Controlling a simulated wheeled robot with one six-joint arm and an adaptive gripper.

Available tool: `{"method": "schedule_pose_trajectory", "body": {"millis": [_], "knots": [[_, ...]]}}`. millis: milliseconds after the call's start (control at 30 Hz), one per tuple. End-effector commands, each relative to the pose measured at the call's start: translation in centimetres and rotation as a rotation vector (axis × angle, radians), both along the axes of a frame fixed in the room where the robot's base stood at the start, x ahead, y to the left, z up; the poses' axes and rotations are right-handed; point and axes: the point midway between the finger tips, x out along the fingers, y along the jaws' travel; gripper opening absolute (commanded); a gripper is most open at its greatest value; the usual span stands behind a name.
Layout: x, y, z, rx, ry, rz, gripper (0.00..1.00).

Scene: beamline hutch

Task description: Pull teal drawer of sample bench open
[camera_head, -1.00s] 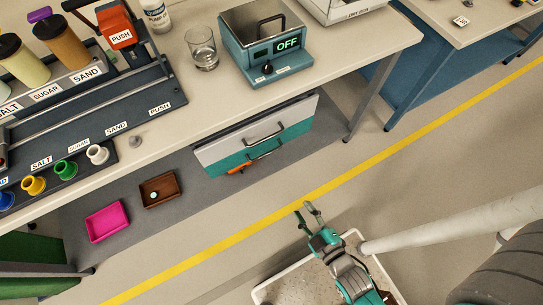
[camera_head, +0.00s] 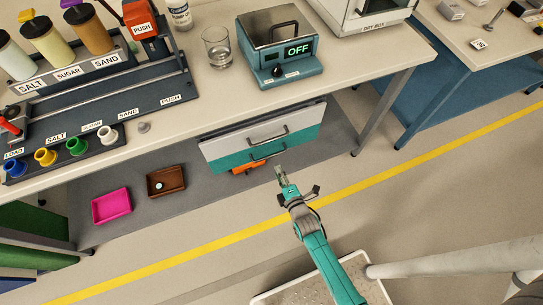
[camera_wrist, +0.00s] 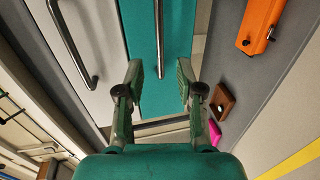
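The teal drawer (camera_head: 223,162) is the lower front under the sample bench and looks closed, in line with the pale drawer above. Its bar handle (camera_head: 268,152) is dark metal. In the wrist view the teal front (camera_wrist: 143,35) fills the middle, and its handle (camera_wrist: 160,38) runs up the picture between the finger lines. My gripper (camera_head: 281,172) is open and empty, just in front of and slightly below the handle in the head view. In the wrist view its two fingers (camera_wrist: 160,72) stand apart. I see no contact with the handle.
A pale drawer (camera_head: 225,145) with its own handle sits directly above. An orange object (camera_head: 248,167), a brown tray (camera_head: 166,182) and a pink tray (camera_head: 112,205) lie below. A bench leg (camera_head: 372,127) stands to the right. The floor in front is clear.

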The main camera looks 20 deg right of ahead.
Motion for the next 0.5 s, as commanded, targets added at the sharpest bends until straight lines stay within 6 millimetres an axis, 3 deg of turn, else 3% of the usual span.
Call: {"method": "schedule_pose_trajectory", "body": {"millis": [500], "knots": [[7.9,0.0,-1.6,0.002,0.000,0.000,0.37]]}}
